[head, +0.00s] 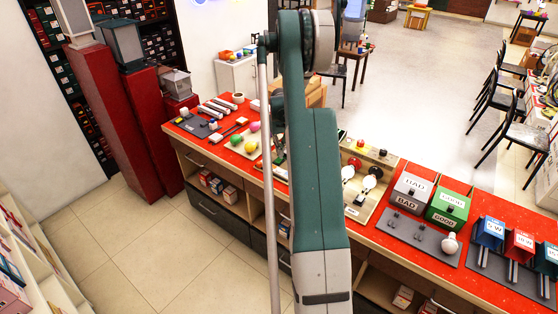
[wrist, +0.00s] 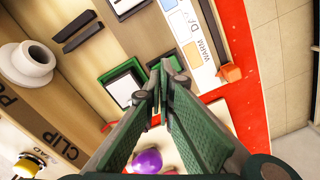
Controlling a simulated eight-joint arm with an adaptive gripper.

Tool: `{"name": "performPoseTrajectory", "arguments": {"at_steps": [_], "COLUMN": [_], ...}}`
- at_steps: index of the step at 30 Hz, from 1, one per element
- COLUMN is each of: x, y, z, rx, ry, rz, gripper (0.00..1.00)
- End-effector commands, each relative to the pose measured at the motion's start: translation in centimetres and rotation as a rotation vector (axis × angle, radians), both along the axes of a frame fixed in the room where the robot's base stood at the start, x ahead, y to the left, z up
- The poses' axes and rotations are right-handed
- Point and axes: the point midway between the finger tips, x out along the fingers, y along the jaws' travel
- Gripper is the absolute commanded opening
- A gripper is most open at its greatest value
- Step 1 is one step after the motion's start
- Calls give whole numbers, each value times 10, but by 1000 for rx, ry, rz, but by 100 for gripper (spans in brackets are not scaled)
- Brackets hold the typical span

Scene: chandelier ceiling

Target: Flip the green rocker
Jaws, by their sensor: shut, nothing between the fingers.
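In the wrist view, a green-framed switch with a pale face (wrist: 121,86) sits on a wooden panel (wrist: 104,22), just left of my fingertips. My gripper (wrist: 161,72) is shut and empty. Its fingertips are beside the switch and partly cover the panel; contact cannot be told. In the head view my arm hides this part of the counter.
The wrist view also shows a white round fitting (wrist: 27,63), a dark slotted piece (wrist: 83,32), a slider with an orange knob (wrist: 230,73) and a purple ball (wrist: 146,161). In the head view, boxes marked BAD (head: 408,194) and GOOD (head: 447,208) stand on the red counter (head: 484,183).

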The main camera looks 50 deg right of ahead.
Motion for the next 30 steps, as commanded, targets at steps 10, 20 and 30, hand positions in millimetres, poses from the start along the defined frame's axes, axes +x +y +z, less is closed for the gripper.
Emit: {"name": "performPoseTrajectory", "arguments": {"at_steps": [10,20,30], "x": [0,0,0], "y": [0,0,0], "z": [-4,-7,-11], "rx": [0,0,0], "ry": [0,0,0], "rz": [0,0,0], "gripper": [0,0,0]}}
